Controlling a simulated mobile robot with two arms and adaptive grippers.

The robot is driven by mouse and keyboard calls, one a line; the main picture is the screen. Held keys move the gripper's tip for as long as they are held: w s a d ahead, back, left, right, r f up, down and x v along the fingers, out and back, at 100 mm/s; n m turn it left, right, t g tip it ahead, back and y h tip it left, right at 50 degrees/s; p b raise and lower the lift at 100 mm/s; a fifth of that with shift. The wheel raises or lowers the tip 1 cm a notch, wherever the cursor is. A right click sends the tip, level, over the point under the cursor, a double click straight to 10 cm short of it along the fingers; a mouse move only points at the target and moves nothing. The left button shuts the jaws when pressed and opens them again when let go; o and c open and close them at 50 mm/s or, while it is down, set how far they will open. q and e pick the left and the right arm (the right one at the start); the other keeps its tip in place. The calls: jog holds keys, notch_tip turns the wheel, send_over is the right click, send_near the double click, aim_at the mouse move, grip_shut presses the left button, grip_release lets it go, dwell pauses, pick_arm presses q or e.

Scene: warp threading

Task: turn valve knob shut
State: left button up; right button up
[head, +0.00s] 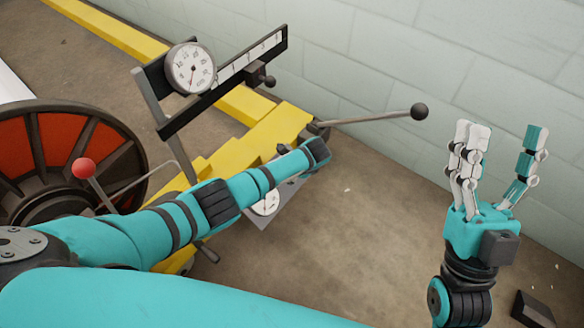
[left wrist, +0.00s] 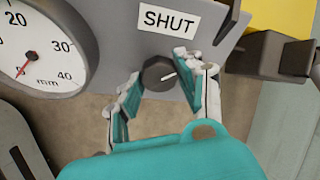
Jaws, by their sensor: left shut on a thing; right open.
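My right gripper (head: 506,143) is open and empty, upright at the right.
A dial in mm (left wrist: 35,50) sits left of the knob. A round gauge (head: 190,68) and a scale bar (head: 215,85) stand behind my left arm. A black-ball lever (head: 418,111) sticks out right, a red-ball lever (head: 84,168) is left. Floor around my right gripper is mostly clear.

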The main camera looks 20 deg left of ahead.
pick_arm(q)
jog(key=n+t+p, duration=0.1)
jog(key=n, duration=0.4)
jog(key=shift+s+p, duration=0.1)
jog(key=shift+p, duration=0.3)
jog(key=shift+f+n+y, duration=0.1)
jog(key=shift+n+y, duration=0.2)
jog(key=shift+n, duration=0.9)
jog(key=shift+n+t, duration=0.3)
jog(key=shift+n, duration=0.8)
pick_arm(e)
jog(key=w+f+g+h, duration=0.2)
jog(key=w+f+g, duration=0.3)
jog(key=w+f, duration=0.1)
jog(key=shift+a+f+g, duration=0.25)
jog(key=shift+f+g, duration=0.15)
jog(key=shift+f, duration=0.1)
pick_arm(q)
jog(key=o, duration=1.2)
jog(key=shift+c, duration=0.2)
jog(key=v, duration=1.2)
jog(key=shift+d, duration=0.25)
jog(key=shift+f, duration=0.1)
